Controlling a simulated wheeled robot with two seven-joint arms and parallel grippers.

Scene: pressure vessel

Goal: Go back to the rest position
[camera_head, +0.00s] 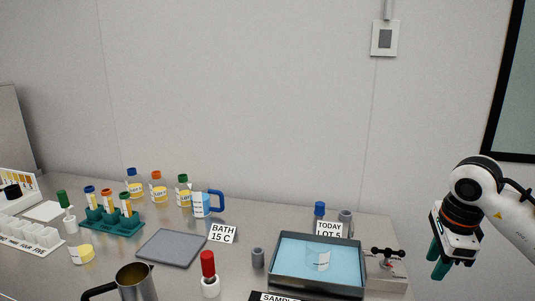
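My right arm comes in from the right edge, and its gripper (439,270) hangs in the air at the right of the steel bench (200,262). Its teal fingers point down and show nearly side-on, so I cannot tell how far apart they are. I see nothing held between them. My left gripper is not in view.
A clear beaker (317,258) stands in the bath. A red-capped bottle (209,275), a metal jug (136,283) and a grey mat (171,248) are on the bench. A teal tube rack (112,222), several capped bottles and a blue-handled jug (201,205) stand farther left.

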